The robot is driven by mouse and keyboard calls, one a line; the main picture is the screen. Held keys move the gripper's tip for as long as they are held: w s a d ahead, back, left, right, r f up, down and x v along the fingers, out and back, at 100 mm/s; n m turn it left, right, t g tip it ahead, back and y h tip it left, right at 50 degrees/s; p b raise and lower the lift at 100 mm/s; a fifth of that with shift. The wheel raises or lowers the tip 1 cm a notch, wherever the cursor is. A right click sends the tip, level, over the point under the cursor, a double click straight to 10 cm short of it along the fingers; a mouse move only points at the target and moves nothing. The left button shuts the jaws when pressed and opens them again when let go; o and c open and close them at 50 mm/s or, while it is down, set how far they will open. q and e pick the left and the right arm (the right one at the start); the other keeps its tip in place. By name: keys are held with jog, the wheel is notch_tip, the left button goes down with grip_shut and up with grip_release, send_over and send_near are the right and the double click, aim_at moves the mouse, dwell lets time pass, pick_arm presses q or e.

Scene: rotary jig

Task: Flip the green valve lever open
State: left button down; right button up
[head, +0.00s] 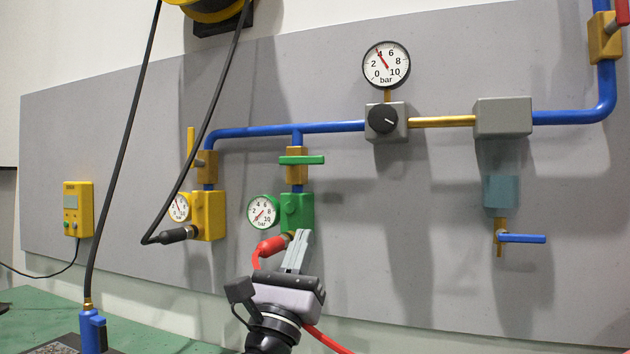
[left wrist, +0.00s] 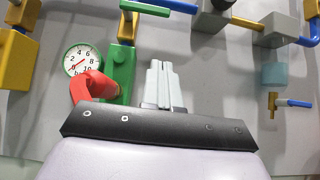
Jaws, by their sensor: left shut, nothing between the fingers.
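The green valve lever (head: 302,160) lies horizontal, across the upright pipe, on a brass valve body (head: 296,172). It also shows at the top edge of the left wrist view (left wrist: 145,8). Below it is a green block (head: 297,212) with a round gauge (head: 263,212) and a red hose plug (head: 272,246). My left gripper (head: 302,234) is shut and empty, pointing up, below and in front of the green block's lower right side. In the left wrist view its closed fingers (left wrist: 160,66) are right of the green block, below the lever. My right gripper is not in view.
A yellow block (head: 211,216) with a vertical yellow lever (head: 191,147) stands to the left. A black cable (head: 208,115) hangs near it. A regulator (head: 386,122) and a blue handle (head: 522,239) are to the right. The panel right of the green block is free.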

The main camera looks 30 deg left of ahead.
aim_at(301, 161)
pick_arm(q)
jog(key=w+a+r+p, duration=0.1)
jog(key=w+r+p, duration=0.2)
jog(key=r, duration=0.6)
jog(key=w, duration=0.2)
jog(key=shift+w+a+r+p, duration=0.2)
jog(key=shift+w+r+p, duration=0.1)
jog(key=shift+r+p, duration=0.05)
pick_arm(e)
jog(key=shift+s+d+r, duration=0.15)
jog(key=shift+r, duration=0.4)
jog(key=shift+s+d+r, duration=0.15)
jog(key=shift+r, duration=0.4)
